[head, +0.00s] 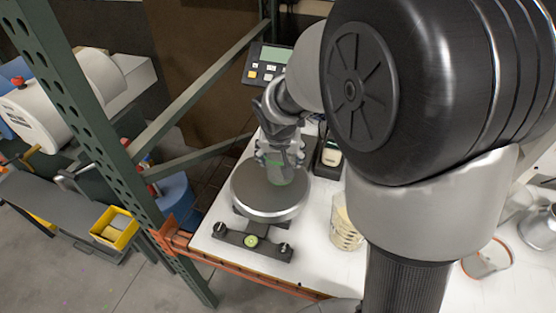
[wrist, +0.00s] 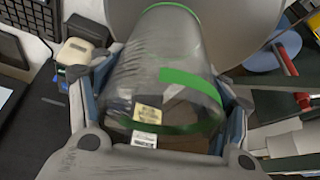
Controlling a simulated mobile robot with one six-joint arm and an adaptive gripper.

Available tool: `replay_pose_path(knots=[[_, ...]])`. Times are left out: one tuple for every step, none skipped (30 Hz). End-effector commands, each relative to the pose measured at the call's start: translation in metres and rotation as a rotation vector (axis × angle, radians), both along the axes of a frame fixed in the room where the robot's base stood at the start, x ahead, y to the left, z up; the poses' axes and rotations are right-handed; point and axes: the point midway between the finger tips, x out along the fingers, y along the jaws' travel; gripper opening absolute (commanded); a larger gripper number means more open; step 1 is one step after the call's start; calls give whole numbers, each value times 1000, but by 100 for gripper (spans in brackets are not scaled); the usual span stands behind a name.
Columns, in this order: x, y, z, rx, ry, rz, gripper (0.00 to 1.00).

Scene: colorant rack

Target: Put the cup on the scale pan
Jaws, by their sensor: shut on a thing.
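The cup (wrist: 172,50) is clear with green bands and two small labels. My gripper (wrist: 165,112) is shut on it, one finger on each side. In the head view the gripper (head: 279,153) points down over the scale pan (head: 258,205), a round grey disc. The cup (head: 278,174) shows there below the fingers, in front of the pan's back half. I cannot tell whether its base touches the pan. The pan (wrist: 243,30) also shows behind the cup in the wrist view.
The scale's display (head: 269,63) stands behind the pan. A beaker (head: 345,230) stands right of the pan, partly hidden by my arm. A green rack post (head: 90,120) and brace rise at the left. A glass dish (head: 487,258) lies at the right.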

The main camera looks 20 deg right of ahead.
Motion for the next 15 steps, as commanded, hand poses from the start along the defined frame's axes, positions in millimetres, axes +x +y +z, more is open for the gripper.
replay_pose_path(knots=[[-1, 0, -12, 0, 5, -1, 52], [-1, 0, -18, -1, 6, 1, 52], [-1, 0, -24, -1, 5, 0, 52], [-1, 0, -28, 0, 3, 0, 52], [-1, 0, -31, 0, 4, 0, 52], [-1, 0, -33, 0, 3, 1, 52], [0, 0, -33, -1, 2, 1, 52], [0, 0, -33, 0, 1, 1, 52], [0, 0, -32, 0, 1, 1, 52], [0, 0, -31, 0, 1, 1, 52], [0, 0, -31, 0, 1, 1, 52], [0, 0, -31, 0, 1, 1, 52], [0, 0, -31, 0, 1, 1, 52], [0, 0, -32, 0, 1, 1, 52], [0, 0, -33, 0, 1, 0, 52]])
